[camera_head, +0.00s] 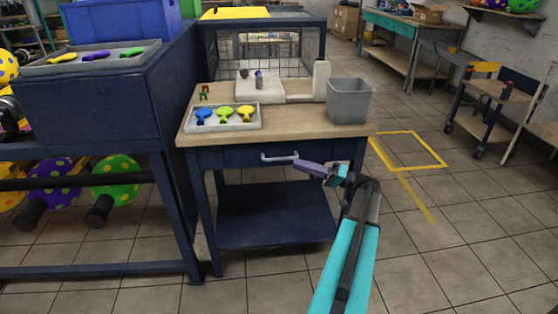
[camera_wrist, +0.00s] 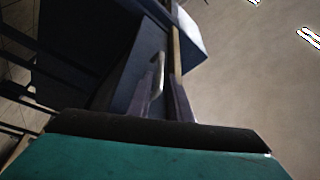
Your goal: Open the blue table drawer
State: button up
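The blue table (camera_head: 270,212) has a wooden top, and its dark blue drawer (camera_head: 240,155) sits under that top, looking shut. A light grey bar handle (camera_head: 279,158) is on the drawer front. My gripper (camera_head: 298,163) is at the right end of the handle, its purple fingers pointing left toward it. In the wrist view my gripper's fingers (camera_wrist: 164,103) stand apart. The pale handle (camera_wrist: 157,80) shows close to the left finger and partly between the fingers. I cannot tell whether they touch.
Tiled floor (camera_head: 440,260) is clear on the right, with yellow tape marking a square.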

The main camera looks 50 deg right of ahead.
aim_at(280, 159)
jog(key=x, duration=0.8)
